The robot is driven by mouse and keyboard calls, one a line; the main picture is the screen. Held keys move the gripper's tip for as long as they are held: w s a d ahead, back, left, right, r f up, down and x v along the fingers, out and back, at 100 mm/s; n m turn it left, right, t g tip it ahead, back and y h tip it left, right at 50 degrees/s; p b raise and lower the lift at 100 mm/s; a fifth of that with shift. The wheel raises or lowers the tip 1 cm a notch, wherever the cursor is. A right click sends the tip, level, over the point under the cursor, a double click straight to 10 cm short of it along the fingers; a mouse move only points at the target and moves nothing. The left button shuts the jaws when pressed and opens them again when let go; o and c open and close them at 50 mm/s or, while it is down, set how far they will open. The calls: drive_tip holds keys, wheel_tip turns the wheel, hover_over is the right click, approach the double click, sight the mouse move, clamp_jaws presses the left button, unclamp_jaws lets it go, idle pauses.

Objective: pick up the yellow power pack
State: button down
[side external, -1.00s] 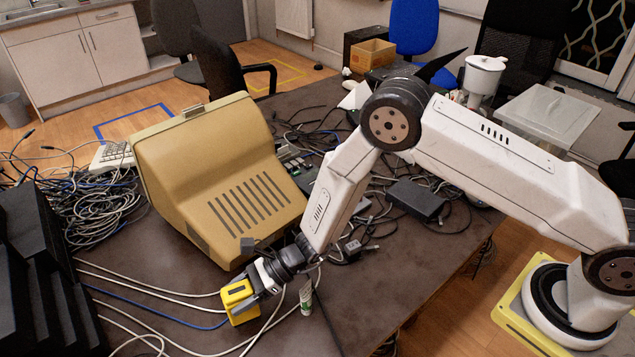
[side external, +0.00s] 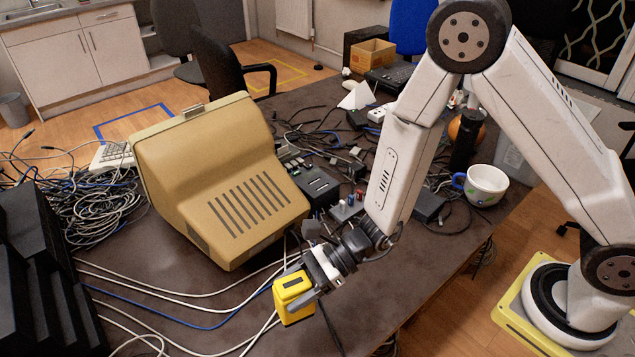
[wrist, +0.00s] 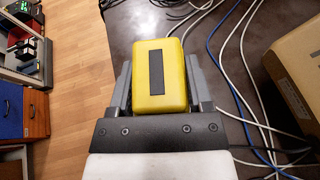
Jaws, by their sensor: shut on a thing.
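The yellow power pack (side external: 293,298) is a yellow block with a dark stripe on its face. My gripper (side external: 303,293) is shut on it, near the front of the table in the side view. In the wrist view the pack (wrist: 161,98) sits between the two grey fingers of my gripper (wrist: 160,80), one along each side. The pack appears raised off the table, but how high is hard to tell.
The beige monitor (side external: 215,185) stands just left of my arm. White and blue cables (side external: 170,310) run over the table on the left. A white mug (side external: 487,184) and a black adapter (side external: 428,205) are to the right. The table's edge is near.

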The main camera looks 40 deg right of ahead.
drive_tip(key=shift+s+d+r, duration=0.45)
drive_tip(key=shift+s, duration=0.3)
